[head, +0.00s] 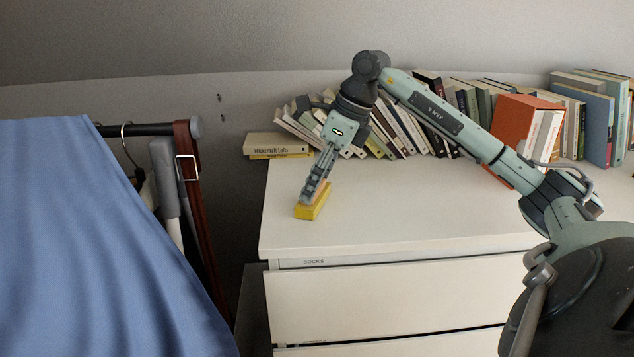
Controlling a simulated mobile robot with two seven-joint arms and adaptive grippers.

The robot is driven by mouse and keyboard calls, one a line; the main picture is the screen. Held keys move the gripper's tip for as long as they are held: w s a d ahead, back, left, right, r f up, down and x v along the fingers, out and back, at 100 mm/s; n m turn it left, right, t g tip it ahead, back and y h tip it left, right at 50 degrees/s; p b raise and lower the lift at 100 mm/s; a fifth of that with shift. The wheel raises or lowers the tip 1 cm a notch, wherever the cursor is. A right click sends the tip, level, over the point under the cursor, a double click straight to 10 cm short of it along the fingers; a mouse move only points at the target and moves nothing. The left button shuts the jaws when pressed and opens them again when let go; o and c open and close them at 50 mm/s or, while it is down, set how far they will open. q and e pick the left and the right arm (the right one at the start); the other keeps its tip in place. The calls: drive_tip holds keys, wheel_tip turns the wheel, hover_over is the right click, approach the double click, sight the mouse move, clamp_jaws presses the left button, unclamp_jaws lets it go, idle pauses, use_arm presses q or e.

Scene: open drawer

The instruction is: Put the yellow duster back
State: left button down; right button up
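The yellow duster (308,211) is a small block with a yellow lower part and an orange-brown upper part. It is at the left side of the white dresser top (400,215). My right gripper (312,192) comes down from above, tilted, with its fingers at the duster's upper part. The fingers appear closed around it, and they hide part of it. I cannot tell whether the duster touches the dresser top. My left gripper is not in the view.
A row of leaning books (400,125) lines the back of the dresser, with an orange box (513,125) at the right. Drawer fronts (390,300) face forward, one under a "SOCKS" label. A blue cloth (90,250) and a clothes rail (150,129) stand left. The dresser's front middle is clear.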

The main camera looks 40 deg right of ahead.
drive_tip(key=shift+f, duration=0.1)
drive_tip(key=o, duration=1)
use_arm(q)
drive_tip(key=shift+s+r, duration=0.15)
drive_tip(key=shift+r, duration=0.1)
use_arm(e)
drive_tip(key=shift+d+r, duration=0.1)
drive_tip(key=shift+r, duration=0.3)
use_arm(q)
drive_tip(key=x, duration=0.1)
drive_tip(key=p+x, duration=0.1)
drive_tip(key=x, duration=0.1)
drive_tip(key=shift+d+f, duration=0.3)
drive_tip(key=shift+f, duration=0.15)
use_arm(e)
drive_tip(key=v, duration=1.1)
drive_tip(key=shift+s+r, duration=0.2)
